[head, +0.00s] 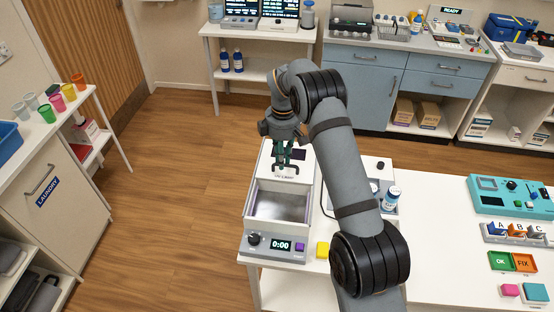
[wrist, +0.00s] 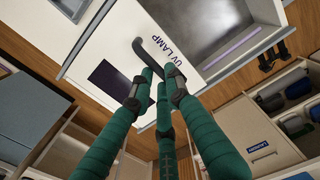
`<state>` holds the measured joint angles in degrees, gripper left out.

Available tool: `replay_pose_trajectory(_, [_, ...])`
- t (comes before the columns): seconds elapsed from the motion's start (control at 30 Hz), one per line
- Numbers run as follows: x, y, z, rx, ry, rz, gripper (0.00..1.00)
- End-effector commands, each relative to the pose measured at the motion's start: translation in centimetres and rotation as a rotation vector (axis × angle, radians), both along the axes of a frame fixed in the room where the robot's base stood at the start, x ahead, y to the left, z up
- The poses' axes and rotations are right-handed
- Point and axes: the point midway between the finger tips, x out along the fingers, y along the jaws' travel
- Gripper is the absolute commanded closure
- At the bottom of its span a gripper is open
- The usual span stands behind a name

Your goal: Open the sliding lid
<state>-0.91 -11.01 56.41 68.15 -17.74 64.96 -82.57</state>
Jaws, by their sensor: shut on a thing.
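The UV lamp box (head: 250,222) stands on the white table, with a front panel showing 0:00. Its white sliding lid (head: 262,173), marked UV LAMP, covers the back part. The front part is open and shows a grey metal chamber (head: 278,207). In the wrist view the lid (wrist: 121,45) carries a dark bar handle (wrist: 142,48) and a dark window. My gripper (head: 287,166) is over the lid, its green fingers shut on the handle; it also shows in the wrist view (wrist: 154,82). The fingers hide part of the handle.
A yellow block (head: 323,249) and a white bottle with a blue label (head: 391,197) stand to the right of the box. My arm crosses above the table there and hides part of it. A teal device (head: 505,197) sits farther right. Wooden floor lies open left of the box.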

Motion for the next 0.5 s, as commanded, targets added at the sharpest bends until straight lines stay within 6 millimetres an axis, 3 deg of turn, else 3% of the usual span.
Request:
replay_pose_trajectory(0.1, [0.01, 0.25, 0.05, 0.004, -0.001, 0.0, 1.0])
replay_pose_trajectory(0.13, [0.01, 0.25, 0.05, 0.004, -0.001, 0.0, 0.83])
replay_pose_trajectory(0.5, [-0.03, 0.14, 0.01, 0.002, 0.0, 0.0, 0.65])
